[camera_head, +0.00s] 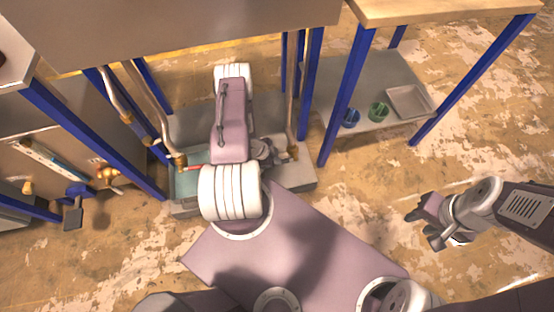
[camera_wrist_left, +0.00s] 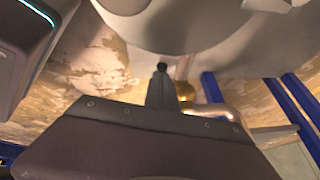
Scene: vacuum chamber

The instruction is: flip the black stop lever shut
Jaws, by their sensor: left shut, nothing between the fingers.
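My left gripper shows in the left wrist view (camera_wrist_left: 162,72) as a narrow grey wedge with a small black tip. It is shut and empty, with a brass fitting (camera_wrist_left: 185,91) and copper pipe just behind and to the right of its tip. In the head view my left arm's mauve link and white joints cover much of the middle, and the gripper is mostly hidden beside the brass fitting (camera_head: 293,152). I cannot pick out the black stop lever for certain in either view. My right gripper (camera_head: 426,225) hangs over the floor at the right, away from the benches.
Blue-legged benches stand around the grey base (camera_head: 297,178) under my left arm. A low shelf (camera_head: 380,72) at the right holds a blue cup (camera_head: 351,117), a green cup (camera_head: 378,111) and a metal tray (camera_head: 393,95). A dark blue paddle (camera_head: 74,207) hangs at the left. Floor at the right is clear.

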